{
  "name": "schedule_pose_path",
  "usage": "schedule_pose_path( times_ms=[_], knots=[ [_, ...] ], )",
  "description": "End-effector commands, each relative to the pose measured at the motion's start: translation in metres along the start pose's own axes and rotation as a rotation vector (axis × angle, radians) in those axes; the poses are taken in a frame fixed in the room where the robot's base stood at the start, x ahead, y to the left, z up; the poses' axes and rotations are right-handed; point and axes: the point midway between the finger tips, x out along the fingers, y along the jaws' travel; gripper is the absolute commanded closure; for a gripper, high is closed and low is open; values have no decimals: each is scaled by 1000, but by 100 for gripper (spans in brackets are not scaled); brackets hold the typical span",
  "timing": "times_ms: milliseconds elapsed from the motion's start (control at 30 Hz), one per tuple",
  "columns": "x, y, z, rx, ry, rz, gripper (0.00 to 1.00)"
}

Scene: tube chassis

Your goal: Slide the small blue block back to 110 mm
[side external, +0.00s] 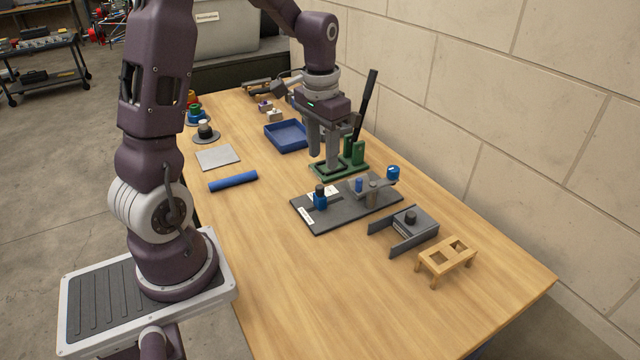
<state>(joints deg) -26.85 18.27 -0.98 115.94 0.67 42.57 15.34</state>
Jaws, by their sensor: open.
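A small blue block (320,201) with a dark knob on top sits on the dark grey plate (328,226), toward its left end. A white label lies in front of it and another white patch is behind it. Any scale marks are too small to read. My gripper (323,160) points down above the table, behind the plate and near the green fixture. Its two fingers are apart with nothing seen between them. It is clear of the blue block.
A grey bracket with a blue pin (359,184) and a tan post stands on the plate's right half, a blue cap (393,172) behind. The green fixture (340,170) has a tall black lever. A grey channel (408,232) and wooden stand (446,258) are right. The front table is clear.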

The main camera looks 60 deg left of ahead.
Motion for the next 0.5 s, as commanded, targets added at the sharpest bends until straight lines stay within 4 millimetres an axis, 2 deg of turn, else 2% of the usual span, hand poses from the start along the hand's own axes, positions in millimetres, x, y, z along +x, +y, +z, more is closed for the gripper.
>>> schedule_pose_path(
  times_ms=[33,133,500],
  knots=[
    [16,-10,-4,-13,-28,8,59],
    [34,-21,-8,-21,-51,16,59],
    [97,-20,-5,-21,-57,19,59]
  ],
)
